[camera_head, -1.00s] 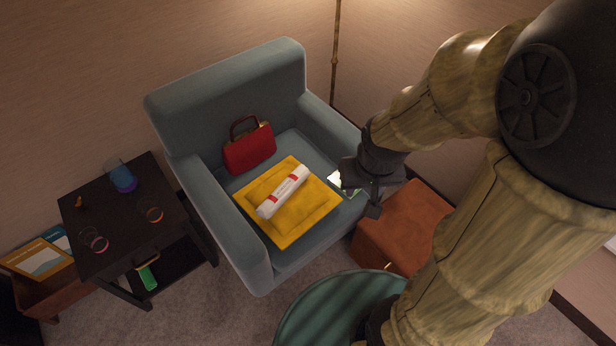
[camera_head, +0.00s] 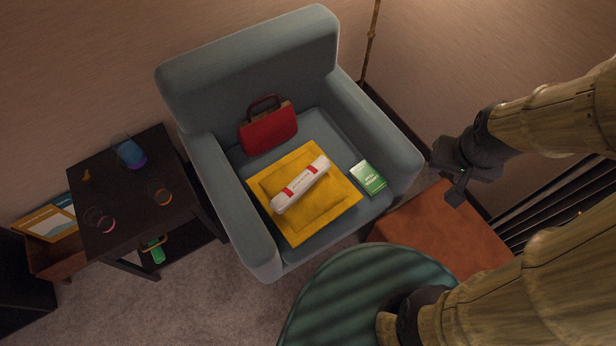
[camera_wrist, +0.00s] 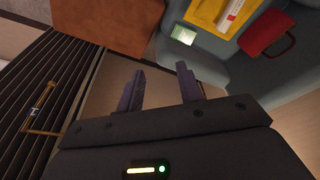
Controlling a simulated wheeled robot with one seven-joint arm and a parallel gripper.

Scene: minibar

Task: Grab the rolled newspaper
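The rolled newspaper (camera_head: 300,185) is a white roll with red bands. It lies slantwise on a yellow padded envelope (camera_head: 338,207) on the seat of the blue-grey armchair (camera_head: 222,84). In the wrist view part of the newspaper (camera_wrist: 231,17) shows at the top edge. My gripper (camera_head: 456,190) is right of the armchair, well apart from the newspaper, above the brown ottoman. In the wrist view its two fingers (camera_wrist: 161,90) stand apart with nothing between them, so it is open and empty.
A red handbag (camera_head: 268,128) and a green-and-white box (camera_head: 368,177) share the seat. A brown ottoman (camera_head: 440,232) and a round green-striped top (camera_head: 345,290) stand in front. A dark side table (camera_head: 130,200) holds glassware at left. A lamp pole (camera_head: 371,40) rises behind.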

